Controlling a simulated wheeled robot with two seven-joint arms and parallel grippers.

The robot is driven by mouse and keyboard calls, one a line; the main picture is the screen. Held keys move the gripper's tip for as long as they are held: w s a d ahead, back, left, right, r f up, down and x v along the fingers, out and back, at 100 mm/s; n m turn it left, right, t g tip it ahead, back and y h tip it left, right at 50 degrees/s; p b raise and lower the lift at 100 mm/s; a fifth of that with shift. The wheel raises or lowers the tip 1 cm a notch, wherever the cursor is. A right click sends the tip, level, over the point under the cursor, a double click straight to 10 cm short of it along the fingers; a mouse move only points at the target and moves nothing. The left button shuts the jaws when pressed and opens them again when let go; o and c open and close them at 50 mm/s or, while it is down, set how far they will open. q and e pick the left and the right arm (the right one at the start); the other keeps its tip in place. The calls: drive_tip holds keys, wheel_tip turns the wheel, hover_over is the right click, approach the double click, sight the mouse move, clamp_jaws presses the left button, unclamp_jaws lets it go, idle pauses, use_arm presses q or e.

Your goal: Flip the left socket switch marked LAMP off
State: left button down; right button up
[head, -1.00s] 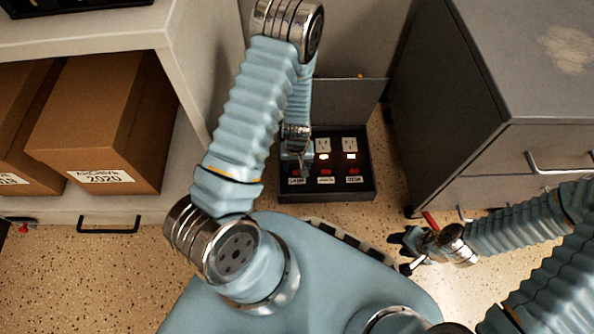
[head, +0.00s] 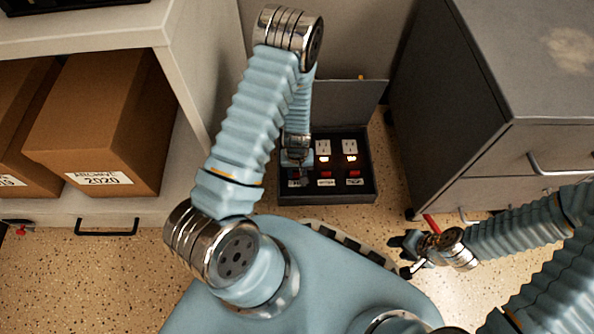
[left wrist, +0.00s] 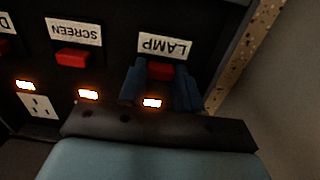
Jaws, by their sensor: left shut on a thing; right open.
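The black socket box (head: 368,181) stands on the floor with its lid raised at the back. In the left wrist view the LAMP label (left wrist: 165,46) appears upside down, beside a red LAMP switch (left wrist: 160,69). My left gripper (head: 298,168) is over the left end of the box. Its dark blue fingers (left wrist: 160,88) are shut on the LAMP switch, one on each side. The orange light (left wrist: 152,103) by this switch is lit. Fingers partly hide the switch and its label in the head view. My right gripper (head: 405,247) is open and empty, well right of the box.
The red SCREEN switch (left wrist: 72,58) and its lit light (left wrist: 88,94) are beside the LAMP switch. A grey cabinet (head: 450,110) stands right of the box. A shelf with cardboard boxes (head: 105,130) is on the left. Speckled floor lies between.

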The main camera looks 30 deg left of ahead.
sight(297, 185)
use_arm(q)
drive_tip(key=shift+s, duration=0.1)
drive_tip(key=shift+s+d, duration=0.45)
drive_tip(key=shift+s, duration=0.2)
drive_tip(key=shift+s+d, duration=0.4)
drive_tip(key=shift+s, duration=0.2)
drive_tip(key=c, duration=0.8)
unclamp_jaws()
drive_tip(key=shift+o, duration=0.2)
wheel_tip(297, 185, up, 14)
drive_tip(key=p, duration=0.4)
drive_tip(key=shift+p, duration=0.3)
drive_tip(key=shift+f, duration=0.1)
